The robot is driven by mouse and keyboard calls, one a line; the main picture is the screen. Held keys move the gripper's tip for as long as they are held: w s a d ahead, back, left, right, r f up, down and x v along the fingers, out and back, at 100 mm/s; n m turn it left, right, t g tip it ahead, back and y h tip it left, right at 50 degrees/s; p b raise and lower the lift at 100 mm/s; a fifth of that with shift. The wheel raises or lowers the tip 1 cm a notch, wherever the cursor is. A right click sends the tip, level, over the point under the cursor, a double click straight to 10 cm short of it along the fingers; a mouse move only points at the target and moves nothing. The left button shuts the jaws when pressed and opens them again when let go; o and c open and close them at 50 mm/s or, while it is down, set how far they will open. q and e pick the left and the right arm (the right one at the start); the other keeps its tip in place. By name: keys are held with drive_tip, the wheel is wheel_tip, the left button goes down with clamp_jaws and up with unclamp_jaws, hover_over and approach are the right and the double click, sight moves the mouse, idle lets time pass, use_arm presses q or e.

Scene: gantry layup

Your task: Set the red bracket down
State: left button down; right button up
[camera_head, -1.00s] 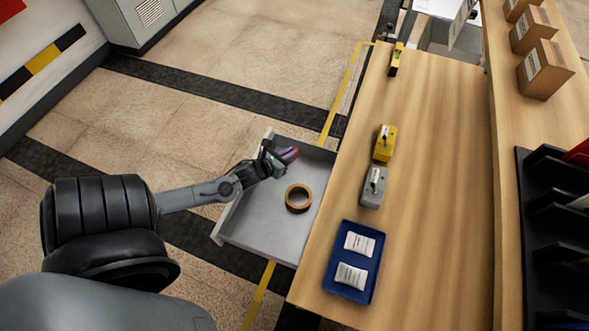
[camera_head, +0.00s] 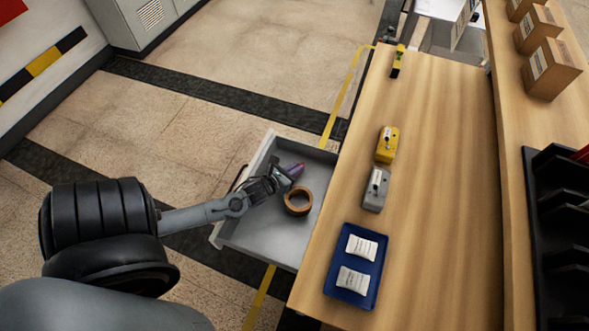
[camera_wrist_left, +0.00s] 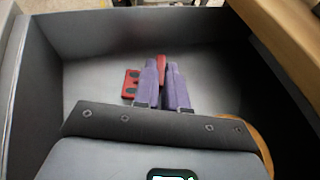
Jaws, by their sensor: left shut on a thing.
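My left gripper (camera_head: 293,170) reaches into the open grey drawer (camera_head: 262,229) and points toward its far right part. In the left wrist view its two purple fingers (camera_wrist_left: 163,88) are shut on the red bracket (camera_wrist_left: 131,83). Part of the bracket shows to the left of the fingers and part between them; the rest is hidden. The bracket is over the drawer floor, but I cannot tell whether it touches it. In the head view the bracket is too small and covered to make out clearly. My right gripper is not in view.
A brown ring (camera_head: 298,212) lies in the drawer close to my gripper, on its near side. Drawer walls surround the gripper. The wooden bench (camera_head: 440,180) borders the drawer on the right, with a yellow tool (camera_head: 387,145), a grey tool (camera_head: 375,190) and a blue tray (camera_head: 369,296).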

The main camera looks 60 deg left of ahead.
use_arm(q)
drive_tip(key=c, duration=1.6)
unclamp_jaws()
drive_tip(key=shift+f, duration=0.15)
drive_tip(key=o, duration=0.4)
